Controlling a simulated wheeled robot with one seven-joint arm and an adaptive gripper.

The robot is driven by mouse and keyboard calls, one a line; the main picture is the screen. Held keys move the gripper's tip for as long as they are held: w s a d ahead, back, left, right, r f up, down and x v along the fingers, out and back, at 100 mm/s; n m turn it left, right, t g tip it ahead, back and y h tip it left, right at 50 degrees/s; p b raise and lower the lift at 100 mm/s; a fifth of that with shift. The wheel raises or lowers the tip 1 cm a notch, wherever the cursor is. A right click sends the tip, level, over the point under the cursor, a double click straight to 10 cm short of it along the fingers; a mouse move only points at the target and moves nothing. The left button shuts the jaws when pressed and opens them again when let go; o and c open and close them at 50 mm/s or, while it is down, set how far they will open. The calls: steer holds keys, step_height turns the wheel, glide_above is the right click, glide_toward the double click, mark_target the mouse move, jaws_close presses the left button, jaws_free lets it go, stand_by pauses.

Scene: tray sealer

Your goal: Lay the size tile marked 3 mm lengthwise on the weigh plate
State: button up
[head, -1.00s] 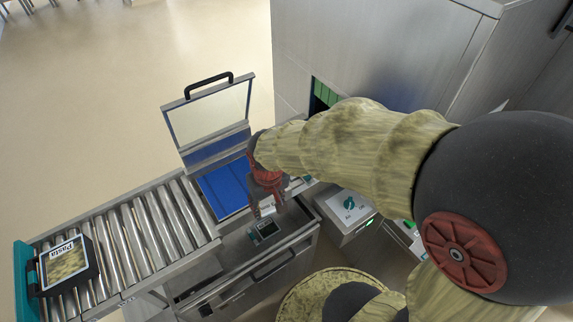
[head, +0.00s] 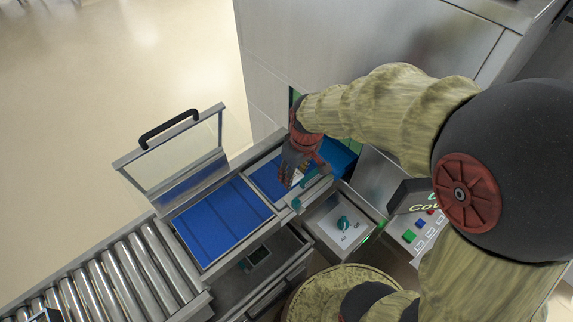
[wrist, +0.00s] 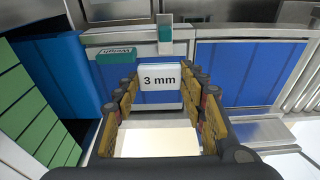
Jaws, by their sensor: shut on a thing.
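The white size tile marked "3 mm" (wrist: 160,77) is between the fingertips of my gripper (wrist: 163,88) in the wrist view, its label upright and facing the camera. In the head view my gripper (head: 291,178) is over the small blue section at the right end of the line, and it mostly hides the tile. A pale flat surface (wrist: 155,141) shows between the fingers lower in the wrist view; I cannot tell whether it is part of the tile. I cannot tell for sure which surface is the weigh plate.
A blue bed (head: 215,225) with an open clear lid (head: 180,150) lies left of my gripper. A roller conveyor (head: 130,270) runs to the lower left. A knob box (head: 340,224) and a button panel (head: 415,232) stand to the right. The steel cabinet (head: 330,50) rises behind.

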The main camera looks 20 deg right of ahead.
steer(key=w+f, duration=0.3)
steer(key=w, duration=0.1)
steer(key=w+f, duration=0.3)
steer(key=w, duration=0.1)
steer(key=w+f+b, duration=0.1)
steer(key=w+f, duration=0.1)
steer(key=w, duration=0.2)
steer(key=shift+d+f, duration=0.4)
steer(key=shift+w+f, duration=0.3)
steer(key=shift+f, duration=1.6)
steer(key=shift+f, duration=0.1)
steer(key=o, duration=0.5)
steer(key=shift+f+b, duration=0.1)
steer(key=shift+b, duration=0.2)
steer(key=o, duration=0.4)
steer(key=shift+o, duration=0.2)
